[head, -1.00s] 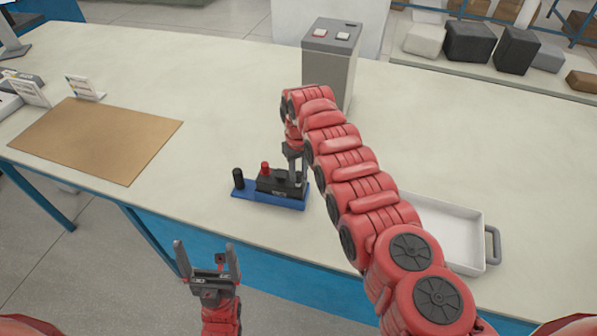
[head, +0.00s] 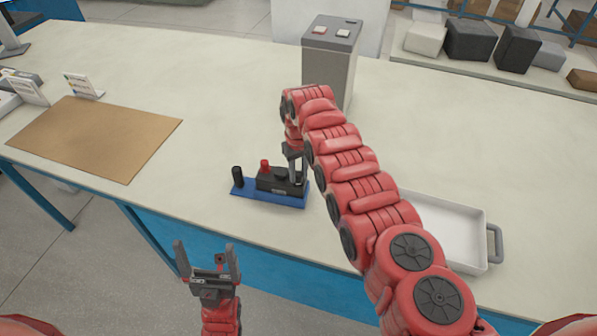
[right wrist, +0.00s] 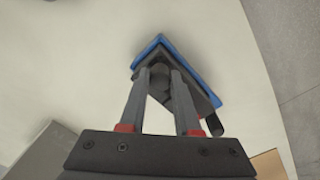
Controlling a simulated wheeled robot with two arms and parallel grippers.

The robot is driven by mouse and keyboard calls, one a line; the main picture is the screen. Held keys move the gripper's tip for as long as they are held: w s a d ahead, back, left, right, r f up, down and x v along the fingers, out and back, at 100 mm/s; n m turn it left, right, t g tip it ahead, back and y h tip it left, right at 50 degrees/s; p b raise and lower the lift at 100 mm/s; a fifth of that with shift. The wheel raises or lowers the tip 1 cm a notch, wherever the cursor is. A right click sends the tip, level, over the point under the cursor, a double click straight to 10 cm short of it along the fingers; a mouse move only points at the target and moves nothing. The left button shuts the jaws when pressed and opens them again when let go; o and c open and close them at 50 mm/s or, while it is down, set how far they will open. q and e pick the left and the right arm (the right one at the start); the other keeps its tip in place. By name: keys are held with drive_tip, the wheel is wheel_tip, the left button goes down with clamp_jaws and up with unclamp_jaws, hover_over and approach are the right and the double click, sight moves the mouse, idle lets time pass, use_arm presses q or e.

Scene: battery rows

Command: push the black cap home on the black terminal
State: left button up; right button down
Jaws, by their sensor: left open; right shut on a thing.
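A dark battery block (head: 268,184) sits on a blue base (head: 262,198) on the bench. My right gripper (head: 299,180) is at the right end of the block, pointing down. In the right wrist view its two fingers (right wrist: 160,82) are closed on a dark round piece, which I take for the black cap (right wrist: 160,70). The black terminal under it is hidden, so I cannot tell how far down the cap sits. A red cap (head: 265,166) stands on the block's left part. My left gripper (head: 208,262) is open and empty, in front of the bench edge.
A black post (head: 237,176) stands at the left end of the base. A grey box with buttons (head: 331,65) is behind. A white tray (head: 447,228) lies to the right, a brown mat (head: 95,138) to the left. The bench between mat and base is clear.

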drive_tip(key=shift+f+b, duration=0.45)
drive_tip(key=shift+b, duration=0.05)
idle(0.8)
drive_tip(key=shift+c, duration=0.3)
unclamp_jaws()
drive_tip(key=shift+r, duration=0.1)
idle(0.3)
drive_tip(key=shift+r+p, duration=1.15)
drive_tip(key=shift+r, duration=0.15)
drive_tip(key=shift+r+p, duration=0.6)
drive_tip(key=shift+r, duration=0.45)
drive_tip(key=shift+r+p, duration=0.3)
drive_tip(key=shift+r, duration=0.8)
